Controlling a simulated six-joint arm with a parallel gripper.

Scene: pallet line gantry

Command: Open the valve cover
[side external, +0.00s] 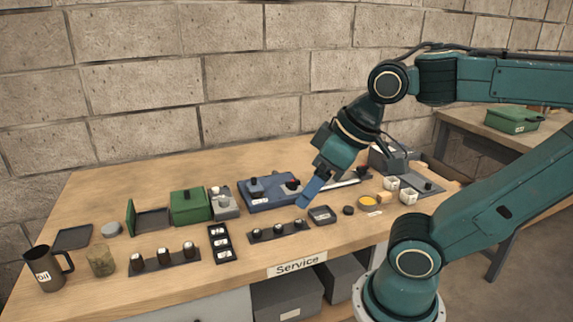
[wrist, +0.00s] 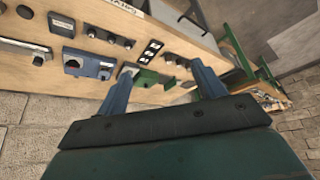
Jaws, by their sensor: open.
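A blue unit (side external: 270,203) lies on the bench near its middle, with a raised blue part with a black knob (side external: 254,183) on its left and a small red part at its right. This raised part looks like the valve cover and seems lowered, though I cannot be sure. The blue unit also shows in the wrist view (wrist: 88,62), left of my fingers. My gripper (side external: 308,196) is open and empty, pointing down beside the unit's right end in the side view. Its two blue fingers are spread in the wrist view (wrist: 160,70).
A green box (side external: 190,206), a grey block (side external: 225,207) and an open green-lidded tray (side external: 152,220) stand left of the unit. An oil jug (side external: 45,272) stands far left.

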